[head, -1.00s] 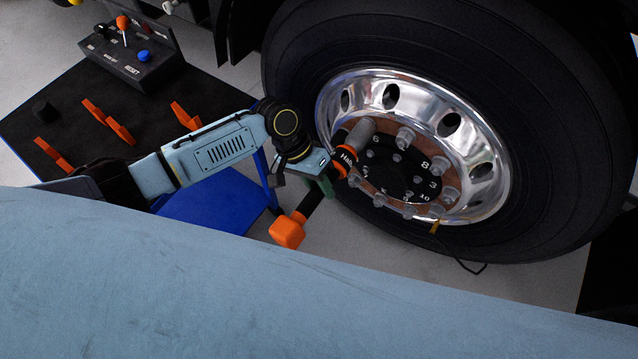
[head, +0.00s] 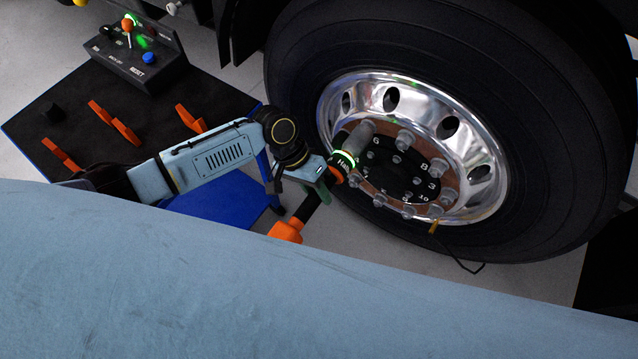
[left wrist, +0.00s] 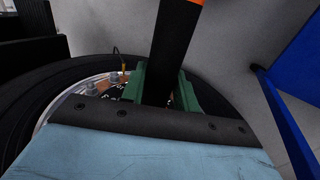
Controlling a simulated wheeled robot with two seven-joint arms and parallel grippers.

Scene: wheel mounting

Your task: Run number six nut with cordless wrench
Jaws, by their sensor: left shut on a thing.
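The cordless wrench (head: 312,204), black with orange parts, is held in front of the wheel (head: 410,120). Its grey socket (head: 358,138) is at the nut position beside the number 6 on the hub, covering whatever is under it. A ring on the wrench glows green. My left gripper (head: 324,190) is shut on the wrench's black handle. In the left wrist view its green fingers (left wrist: 160,86) stand on both sides of the handle (left wrist: 172,55). My right gripper is out of view.
Several other nuts (head: 405,140) ring the numbered hub. A control box (head: 140,58) with a blue button, an orange-topped lever and green lights stands on the dark mat (head: 60,105) at left, near orange holders (head: 120,130). A blue stand (head: 225,205) is below my left arm.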

